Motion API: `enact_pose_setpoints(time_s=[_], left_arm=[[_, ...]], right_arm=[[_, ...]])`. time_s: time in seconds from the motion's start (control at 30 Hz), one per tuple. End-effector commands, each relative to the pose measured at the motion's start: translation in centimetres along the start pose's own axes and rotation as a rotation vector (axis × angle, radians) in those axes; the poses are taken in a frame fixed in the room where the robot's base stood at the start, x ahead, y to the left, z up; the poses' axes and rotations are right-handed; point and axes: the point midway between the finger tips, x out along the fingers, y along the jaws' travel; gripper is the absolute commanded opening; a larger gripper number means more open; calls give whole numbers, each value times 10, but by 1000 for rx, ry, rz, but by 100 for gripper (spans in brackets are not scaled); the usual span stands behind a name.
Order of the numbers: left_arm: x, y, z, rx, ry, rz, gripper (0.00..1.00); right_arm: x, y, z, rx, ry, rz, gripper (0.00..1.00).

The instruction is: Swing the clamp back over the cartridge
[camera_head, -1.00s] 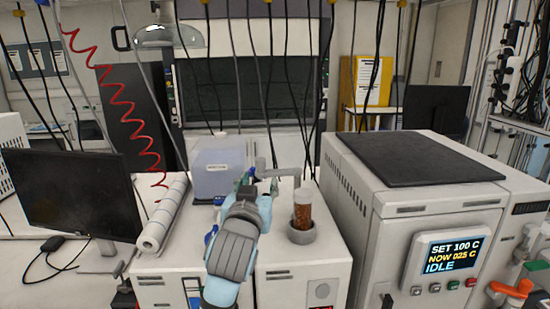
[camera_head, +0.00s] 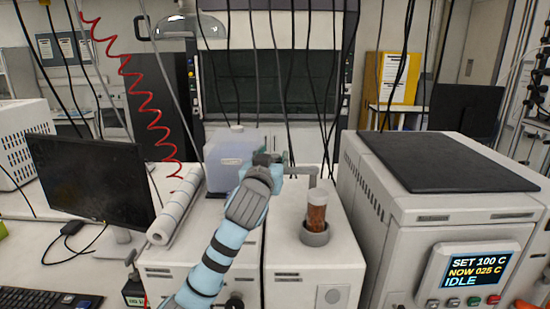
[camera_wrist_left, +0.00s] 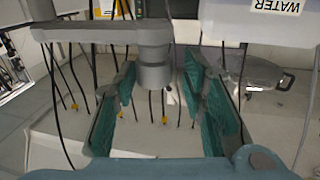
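The cartridge (camera_head: 316,216), a clear tube with red-brown filling, stands upright in a grey round holder (camera_head: 314,238) on the white bench unit. The grey clamp (camera_head: 300,170) reaches right from my left gripper, its free end in line with the cartridge top; I cannot tell if it is directly over it. My left gripper (camera_head: 271,160) is at the clamp's left end. In the left wrist view, green fingers (camera_wrist_left: 160,85) stand apart on both sides of the clamp's grey cylindrical part (camera_wrist_left: 155,70), with a gap visible on the right. My right gripper is not in view.
A bluish water container (camera_head: 232,162) stands just left of the gripper. A white roll (camera_head: 175,207) and a monitor (camera_head: 88,180) are further left. A large white machine with a display (camera_head: 470,268) stands to the right. Cables hang behind the clamp.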

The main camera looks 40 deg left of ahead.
Motion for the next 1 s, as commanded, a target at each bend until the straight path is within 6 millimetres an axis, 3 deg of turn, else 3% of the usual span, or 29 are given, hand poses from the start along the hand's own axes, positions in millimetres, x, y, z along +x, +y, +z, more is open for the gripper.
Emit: enact_pose_setpoints(time_s=[0.03, 0.2, 0.4, 1.0], left_arm=[[1, 1, 0, 0, -1, 1, 25], [1, 1, 1, 0, -2, 0, 0], [2, 4, 2, -1, -6, 5, 0], [6, 8, 6, -4, -15, -8, 0]], right_arm=[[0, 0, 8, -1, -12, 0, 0], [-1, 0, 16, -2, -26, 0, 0], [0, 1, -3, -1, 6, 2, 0], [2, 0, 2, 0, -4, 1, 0]])
